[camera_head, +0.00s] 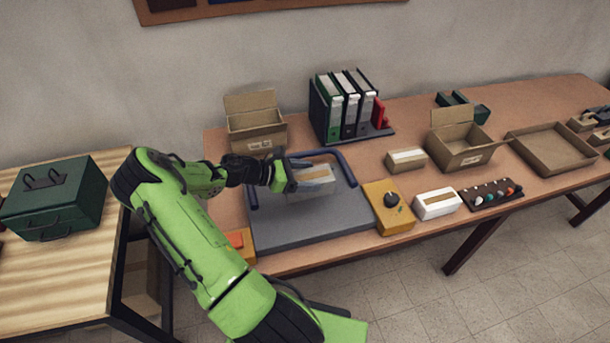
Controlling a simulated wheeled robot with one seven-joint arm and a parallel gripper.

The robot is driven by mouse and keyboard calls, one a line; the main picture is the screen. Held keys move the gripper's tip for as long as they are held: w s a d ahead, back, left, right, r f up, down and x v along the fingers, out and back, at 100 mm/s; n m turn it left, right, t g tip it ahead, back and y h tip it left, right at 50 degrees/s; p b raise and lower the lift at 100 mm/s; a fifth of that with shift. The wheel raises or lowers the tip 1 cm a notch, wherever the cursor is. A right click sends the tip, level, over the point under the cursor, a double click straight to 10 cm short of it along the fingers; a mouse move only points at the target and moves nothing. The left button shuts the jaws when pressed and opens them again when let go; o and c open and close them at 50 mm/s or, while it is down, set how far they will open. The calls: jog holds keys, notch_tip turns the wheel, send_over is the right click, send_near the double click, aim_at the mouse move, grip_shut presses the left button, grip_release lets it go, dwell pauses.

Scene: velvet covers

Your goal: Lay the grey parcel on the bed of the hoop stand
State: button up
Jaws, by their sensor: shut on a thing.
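A grey parcel (316,181) with a tan tape strip is at my gripper (292,177), which is shut on it from the left. The hoop stand has a wide, flat grey bed (315,228) and a dark blue tube hoop (351,167) at the back. The parcel is over the rear part of the bed, close to the hoop. I cannot tell whether it touches the bed. My wrist hides part of the hoop's left side and some of the parcel's left end.
An open carton (255,128) and binders (345,105) stand behind the stand. A yellow box (388,207) sits close on its right, with a white box (437,204) beyond. An orange-topped item (237,241) is at its left. The front of the bed is bare.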

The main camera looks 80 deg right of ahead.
jog(key=shift+s+d+f+b, duration=0.25)
jog(key=shift+f+b, duration=0.05)
jog(key=shift+f, duration=0.1)
jog(key=shift+f+b, duration=0.3)
jog(key=shift+f, duration=0.05)
jog(key=shift+a+f+b, duration=0.1)
jog(key=shift+f+b, duration=0.5)
jog(key=shift+b, duration=0.1)
notch_tip(320, 180, down, 3)
jog(key=b, duration=0.2)
jog(key=shift+r+b, duration=0.15)
jog(key=shift+b, duration=0.15)
jog(key=shift+f+b, duration=0.6)
jog(key=shift+f, duration=1)
jog(key=o, duration=1.4)
jog(key=shift+c, duration=0.2)
jog(key=p+v, duration=0.1)
jog(key=v, duration=1.4)
jog(key=shift+w+r+p, duration=0.15)
jog(key=shift+w+p, duration=0.2)
jog(key=shift+p, duration=0.05)
